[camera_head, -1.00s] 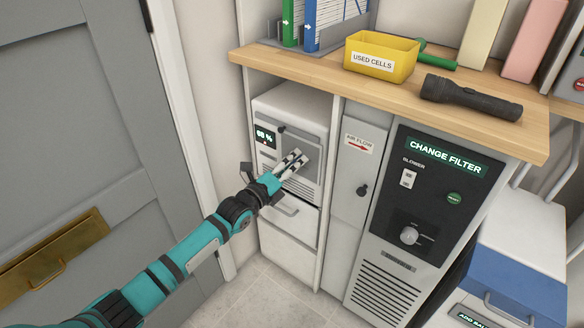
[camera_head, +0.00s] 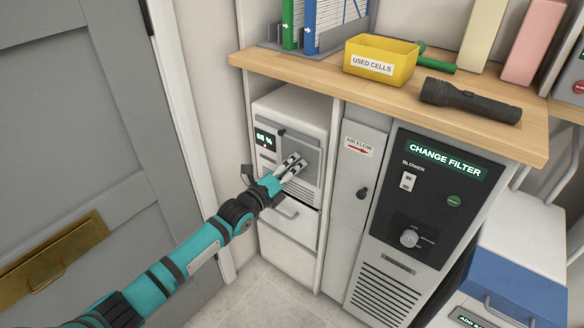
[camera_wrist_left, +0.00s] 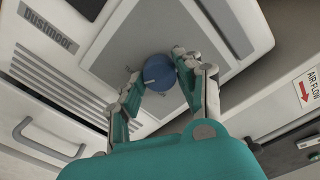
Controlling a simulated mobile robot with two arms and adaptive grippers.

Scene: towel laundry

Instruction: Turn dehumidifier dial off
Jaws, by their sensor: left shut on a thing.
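The white dehumidifier (camera_head: 300,110) stands in the bay under the wooden shelf, with a lit percent display (camera_head: 265,138) on its front. Its round blue dial (camera_wrist_left: 158,72) sits on a grey square panel and shows in the wrist view, with a pale mark on its face. My left gripper (camera_head: 296,161) is at that panel, shut on the dial with one finger on each side. The fingers hide most of the dial in the head view. In the wrist view, the left gripper (camera_wrist_left: 157,70) has its fingertips against the dial. My right gripper is not in view.
Drawers with a handle (camera_head: 287,210) lie below the dehumidifier. A narrow AIR FLOW panel (camera_head: 358,170) and a black blower panel (camera_head: 425,200) stand to the right. A yellow bin (camera_head: 383,52) and a flashlight (camera_head: 470,98) rest on the shelf. A grey door (camera_head: 90,120) is at left.

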